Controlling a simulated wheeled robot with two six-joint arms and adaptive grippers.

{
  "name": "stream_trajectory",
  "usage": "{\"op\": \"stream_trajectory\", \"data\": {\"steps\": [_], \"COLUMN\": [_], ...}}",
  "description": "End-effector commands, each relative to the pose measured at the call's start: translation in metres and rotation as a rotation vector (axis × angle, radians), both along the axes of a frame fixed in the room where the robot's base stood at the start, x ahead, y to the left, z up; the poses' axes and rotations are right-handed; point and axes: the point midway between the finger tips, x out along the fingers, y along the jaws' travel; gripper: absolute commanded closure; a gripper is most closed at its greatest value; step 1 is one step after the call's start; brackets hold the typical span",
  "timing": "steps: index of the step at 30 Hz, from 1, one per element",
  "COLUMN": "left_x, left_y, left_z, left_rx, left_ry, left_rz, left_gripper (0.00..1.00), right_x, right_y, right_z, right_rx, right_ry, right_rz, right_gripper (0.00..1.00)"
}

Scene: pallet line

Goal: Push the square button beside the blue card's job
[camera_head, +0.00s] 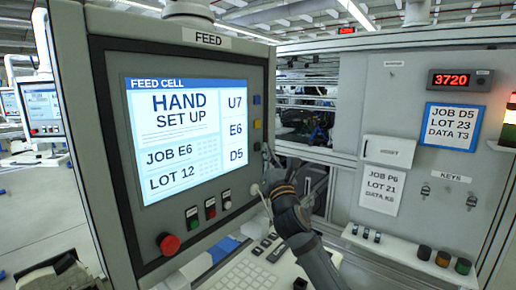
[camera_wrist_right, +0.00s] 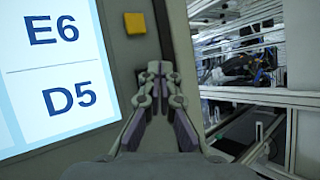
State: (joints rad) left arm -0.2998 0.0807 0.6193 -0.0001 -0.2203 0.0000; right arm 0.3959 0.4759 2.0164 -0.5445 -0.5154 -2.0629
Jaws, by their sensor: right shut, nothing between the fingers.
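The blue-bordered card (camera_head: 452,126) on the right panel reads JOB D5, LOT 23, DATA T3. The FEED screen (camera_head: 185,135) lists U7, E6 and D5 down its right side. Square buttons stand beside this list: a blue one (camera_head: 257,99) by U7 and a yellow one (camera_head: 257,124) by E6, which also shows in the right wrist view (camera_wrist_right: 135,23). The spot beside D5 (camera_wrist_right: 70,97) is largely hidden by my right gripper (camera_wrist_right: 160,70). That gripper (camera_head: 266,152) is shut and empty, its tips in front of the panel edge near D5; contact is unclear. My left gripper is out of view.
Below the screen are a red round button (camera_head: 168,244) and several small switches. A keyboard (camera_head: 245,272) lies under the panel. Another card (camera_head: 381,189) reads JOB P6. A red display (camera_head: 461,80) reads 3720. An open gap shows right of the FEED panel.

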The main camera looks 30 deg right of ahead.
Motion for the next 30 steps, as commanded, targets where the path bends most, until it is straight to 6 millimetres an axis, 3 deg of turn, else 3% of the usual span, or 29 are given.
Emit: {"op": "stream_trajectory", "data": {"steps": [20,30], "left_x": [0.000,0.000], "left_y": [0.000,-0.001], "left_z": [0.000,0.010], "left_rx": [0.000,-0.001], "left_ry": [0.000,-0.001], "left_rz": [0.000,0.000], "left_gripper": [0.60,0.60], "right_x": [0.000,0.008], "right_y": [0.000,0.003], "right_z": [0.000,0.001], "right_rx": [0.000,0.001], "right_ry": [0.000,0.001], "right_rz": [0.000,0.001], "right_gripper": [1.00,1.00]}}
